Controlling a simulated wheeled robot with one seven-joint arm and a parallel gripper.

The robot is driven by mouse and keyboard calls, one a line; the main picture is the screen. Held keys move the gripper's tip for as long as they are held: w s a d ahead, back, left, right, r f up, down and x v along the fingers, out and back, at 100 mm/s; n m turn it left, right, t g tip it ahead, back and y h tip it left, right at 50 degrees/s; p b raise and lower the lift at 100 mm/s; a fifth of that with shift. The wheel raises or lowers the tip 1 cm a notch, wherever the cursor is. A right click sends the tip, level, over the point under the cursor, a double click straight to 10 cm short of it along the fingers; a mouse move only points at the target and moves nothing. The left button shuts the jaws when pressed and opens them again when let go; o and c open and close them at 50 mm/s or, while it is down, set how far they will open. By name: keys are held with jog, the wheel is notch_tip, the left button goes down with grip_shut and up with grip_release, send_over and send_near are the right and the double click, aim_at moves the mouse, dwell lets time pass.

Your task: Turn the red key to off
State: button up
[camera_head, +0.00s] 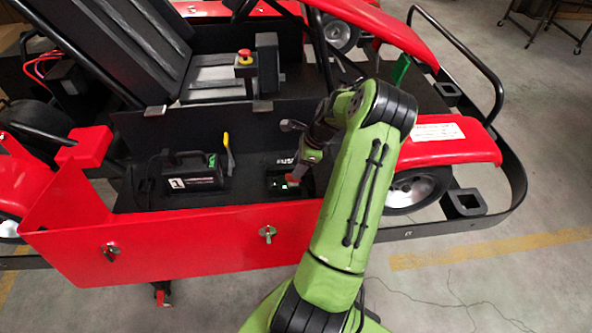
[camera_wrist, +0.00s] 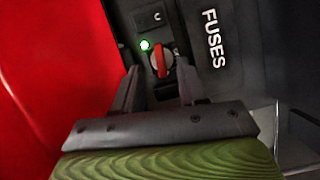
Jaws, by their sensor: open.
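The red key (camera_wrist: 162,60) is a red rotary knob on a dark panel in the wrist view, beside a lit green light (camera_wrist: 144,45). In the head view the key (camera_head: 293,177) is a small red spot partly hidden by my gripper (camera_head: 299,168). In the wrist view my gripper (camera_wrist: 160,88) is open, its two dark fingers apart with the key ahead between and just beyond their tips. I cannot tell whether either finger touches it. The key's handle runs roughly along the length of the picture's vertical.
A panel marked FUSES (camera_wrist: 213,40) lies right of the key. The red kart side panel (camera_head: 180,240) rises close by. A black box with a handle (camera_head: 192,172) and a yellow-handled lever (camera_head: 227,150) stand to the left. A red stop button (camera_head: 245,56) sits behind.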

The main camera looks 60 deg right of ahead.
aim_at(293, 180)
jog(key=shift+x, duration=1.2)
